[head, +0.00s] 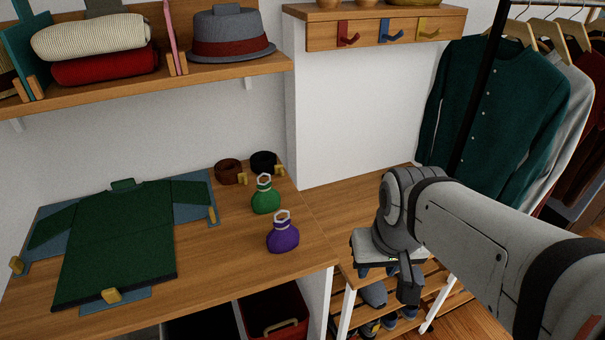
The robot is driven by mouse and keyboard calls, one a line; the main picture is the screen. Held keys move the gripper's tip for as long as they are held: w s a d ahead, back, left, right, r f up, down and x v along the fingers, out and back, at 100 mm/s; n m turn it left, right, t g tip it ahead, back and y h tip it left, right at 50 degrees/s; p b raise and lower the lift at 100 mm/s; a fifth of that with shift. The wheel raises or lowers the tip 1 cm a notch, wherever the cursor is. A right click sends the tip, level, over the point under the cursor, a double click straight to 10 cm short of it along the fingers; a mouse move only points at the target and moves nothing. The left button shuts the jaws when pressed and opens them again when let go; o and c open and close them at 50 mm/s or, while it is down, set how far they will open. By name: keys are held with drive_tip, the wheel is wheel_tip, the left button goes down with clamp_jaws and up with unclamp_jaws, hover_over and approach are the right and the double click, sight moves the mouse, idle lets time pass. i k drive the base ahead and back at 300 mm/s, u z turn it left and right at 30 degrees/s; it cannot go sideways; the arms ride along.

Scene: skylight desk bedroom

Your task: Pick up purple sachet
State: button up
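The purple sachet (283,238) stands upright on the wooden desk (225,262), near its right edge. It is a small round pouch with a pale tie at the neck and a light loop on top. A similar green sachet (265,200) stands just behind it. My gripper (408,290) hangs to the right of the purple sachet, past the desk's edge and above the shoe rack. It is well apart from the sachet. Its fingers point down and are partly hidden, so I cannot tell whether they are open.
A folded green garment (115,240) lies on a blue board at left. A brown rolled belt (229,172) and a black one (263,162) lie behind the sachets. A shelf (150,82) overhangs the desk's back. Clothes (500,100) hang at right. Desk left of the purple sachet is clear.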

sight(285, 237)
drive_tip(key=z, duration=1.15)
drive_tip(key=k, duration=2.15)
drive_tip(key=u, duration=1.05)
drive_tip(key=i, duration=1.5)
drive_tip(key=u, duration=0.05)
